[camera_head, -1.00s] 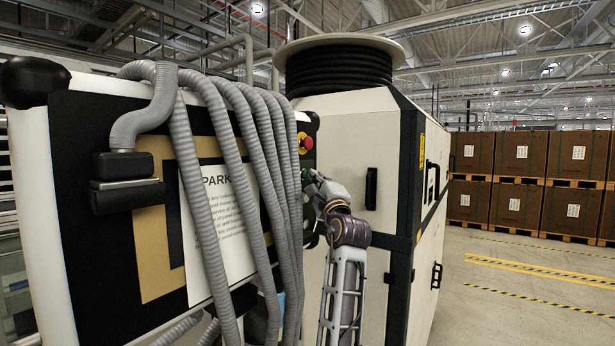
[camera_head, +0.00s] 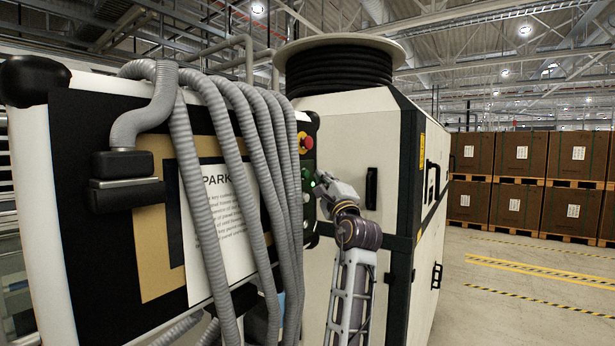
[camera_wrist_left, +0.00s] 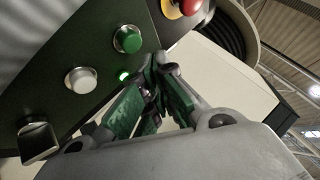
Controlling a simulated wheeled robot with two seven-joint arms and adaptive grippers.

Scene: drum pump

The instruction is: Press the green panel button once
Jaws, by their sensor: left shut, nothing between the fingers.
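The green button (camera_wrist_left: 127,39) is a round cap in a silver ring on the dark control panel (camera_wrist_left: 75,45). In the head view, the button (camera_head: 306,174) is small on the panel's narrow side, below the red stop button. A small green lamp (camera_wrist_left: 124,76) glows below the button in the wrist view and also shows in the head view (camera_head: 313,184). My left gripper (camera_wrist_left: 156,68) is shut and empty, its fingertips to the right of the green button and apart from it. It also shows in the head view (camera_head: 322,179). My right gripper is not in view.
A red stop button (camera_wrist_left: 187,6) on a yellow base, a white button (camera_wrist_left: 81,80) and a black selector knob (camera_wrist_left: 37,138) share the panel. Grey hoses (camera_head: 235,150) hang left of it. A white cabinet (camera_head: 350,130) stands behind my arm.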

